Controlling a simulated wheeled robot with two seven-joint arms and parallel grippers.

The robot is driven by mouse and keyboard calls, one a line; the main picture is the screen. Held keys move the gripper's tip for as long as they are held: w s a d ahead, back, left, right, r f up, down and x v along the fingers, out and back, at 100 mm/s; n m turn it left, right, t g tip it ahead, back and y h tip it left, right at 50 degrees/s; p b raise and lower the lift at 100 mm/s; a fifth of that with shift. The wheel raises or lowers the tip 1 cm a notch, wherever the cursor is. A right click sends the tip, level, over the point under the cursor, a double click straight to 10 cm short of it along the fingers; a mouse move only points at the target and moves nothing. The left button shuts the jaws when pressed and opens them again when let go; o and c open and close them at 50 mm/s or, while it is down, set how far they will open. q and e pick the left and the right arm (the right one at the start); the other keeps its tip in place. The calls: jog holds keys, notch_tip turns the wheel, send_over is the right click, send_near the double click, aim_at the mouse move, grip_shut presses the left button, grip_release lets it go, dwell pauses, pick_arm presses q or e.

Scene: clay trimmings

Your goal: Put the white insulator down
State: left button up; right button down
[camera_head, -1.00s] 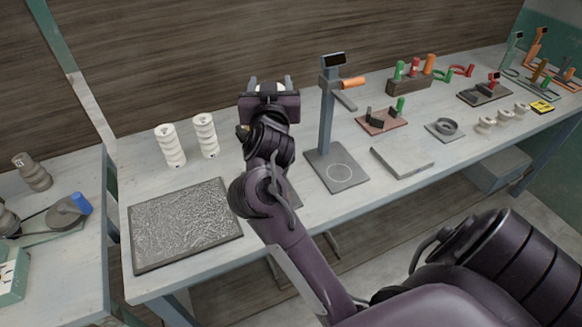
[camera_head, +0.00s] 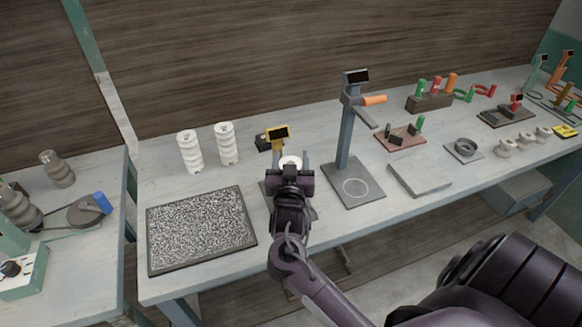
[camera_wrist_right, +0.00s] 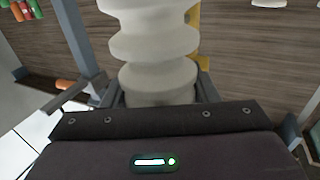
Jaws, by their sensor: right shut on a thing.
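My right gripper (camera_head: 291,168) is shut on a white ribbed insulator (camera_head: 291,162) above the table, in front of a yellow-framed display. In the right wrist view the insulator (camera_wrist_right: 150,45) rises between the fingers, its ribbed body filling the upper middle and its top cut off. In the head view my gripper hides most of it. I cannot tell whether its foot touches anything. Two other white insulators (camera_head: 190,152) (camera_head: 227,144) stand upright on the table to the left. My left gripper is not in view.
A dark-rimmed speckled pad (camera_head: 202,228) lies front left. A grey post stand with an orange handle (camera_head: 373,100) rises close to the right of my gripper. The yellow-framed display (camera_head: 278,134) stands just behind it. A grey slab (camera_head: 420,176) lies further right.

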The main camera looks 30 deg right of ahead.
notch_tip(320, 180, down, 3)
jog(key=shift+r, duration=0.1)
dwell(0.3)
jog(key=c, duration=0.5)
grip_release()
jog(key=shift+s+f, duration=0.1)
jog(key=shift+f, duration=0.15)
jog(key=shift+a+r, duration=0.1)
jog(key=shift+r, duration=0.05)
jog(key=shift+b+v, duration=1.2)
jog(key=shift+v, duration=4.75)
